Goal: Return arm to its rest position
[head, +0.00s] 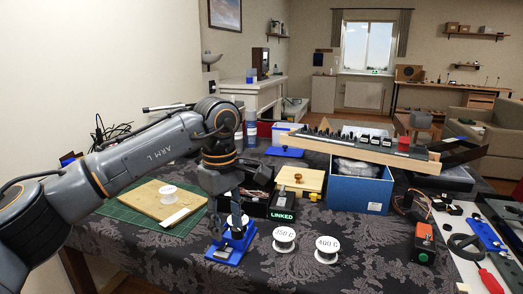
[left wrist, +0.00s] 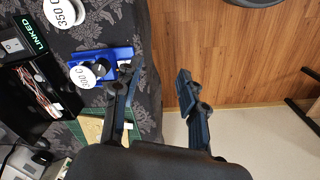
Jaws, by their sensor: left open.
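My left arm (head: 140,150) comes in from the left and bends down over the table. My left gripper (head: 230,212) points down, open and empty, over a blue stand (head: 222,254) near the table's front edge. A black box with a green LINKED display (head: 283,215) stands just right of the gripper. My right gripper is not seen.
White spools marked 350 C (head: 284,240) and 400 C (head: 326,250) stand to the right. A wooden board (head: 150,200) lies on a green mat at left. A blue box (head: 358,193) bears a long switch panel (head: 350,147). A black-and-orange device (head: 424,243) stands further right.

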